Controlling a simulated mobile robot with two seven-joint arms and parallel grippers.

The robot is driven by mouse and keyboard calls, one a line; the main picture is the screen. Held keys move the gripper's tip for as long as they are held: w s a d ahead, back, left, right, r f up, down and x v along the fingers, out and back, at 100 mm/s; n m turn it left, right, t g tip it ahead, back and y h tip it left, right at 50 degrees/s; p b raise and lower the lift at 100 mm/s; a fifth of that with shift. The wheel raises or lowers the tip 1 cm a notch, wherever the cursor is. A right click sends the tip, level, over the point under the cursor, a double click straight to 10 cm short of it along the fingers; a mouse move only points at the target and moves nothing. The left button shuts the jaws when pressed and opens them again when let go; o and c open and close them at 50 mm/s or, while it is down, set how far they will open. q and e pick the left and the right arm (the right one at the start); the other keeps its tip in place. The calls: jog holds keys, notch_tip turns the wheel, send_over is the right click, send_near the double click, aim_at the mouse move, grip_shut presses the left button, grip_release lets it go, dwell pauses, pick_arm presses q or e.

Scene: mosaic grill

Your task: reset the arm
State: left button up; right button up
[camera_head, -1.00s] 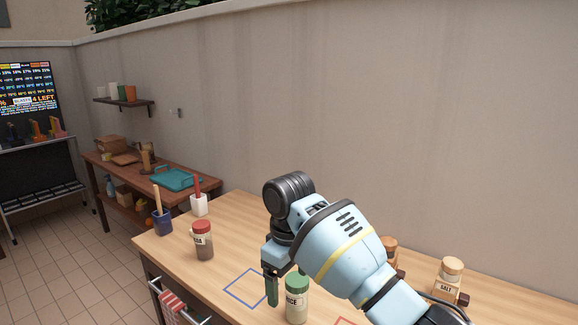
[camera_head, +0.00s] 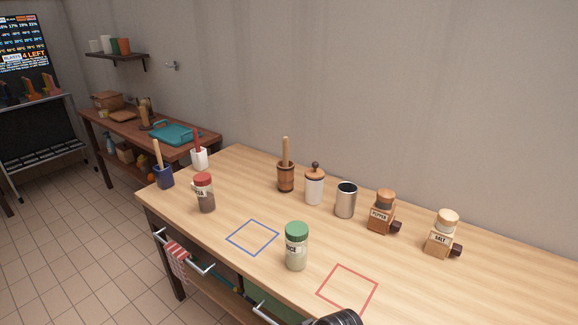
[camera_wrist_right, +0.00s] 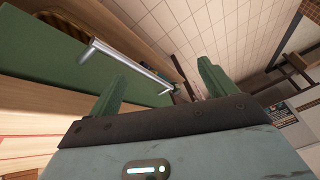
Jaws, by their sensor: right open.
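My right gripper (camera_wrist_right: 160,90) shows in the right wrist view with its two green fingers spread apart and nothing between them. A metal drawer handle (camera_wrist_right: 125,62) on a green front lies beyond the fingers. In the head view only a dark rounded part of my arm shows at the bottom edge; the right gripper itself is out of that view. My left gripper is in neither view. A green-lidded jar (camera_head: 296,247) stands upright on the wooden table (camera_head: 410,285), between the blue square outline (camera_head: 252,237) and the red square outline (camera_head: 347,288).

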jog(key=s+d+f+m+t+h, duration=0.1)
jog(key=s+d+f+m+t, duration=0.1)
jog(key=s+d+f, duration=0.45)
jog(key=s+d+f+m+t, duration=0.1)
jog(key=s+d+f, duration=0.15)
jog(key=s, duration=0.65)
jog(key=s+d+r+m+t+h, duration=0.1)
jog(key=s+d+r, duration=0.3)
jog(key=s+d, duration=0.5)
jog(key=shift+s+d+t+h+p, duration=0.15)
jog(key=shift+s+t+h+p, duration=0.45)
jog(key=shift+s, duration=1.15)
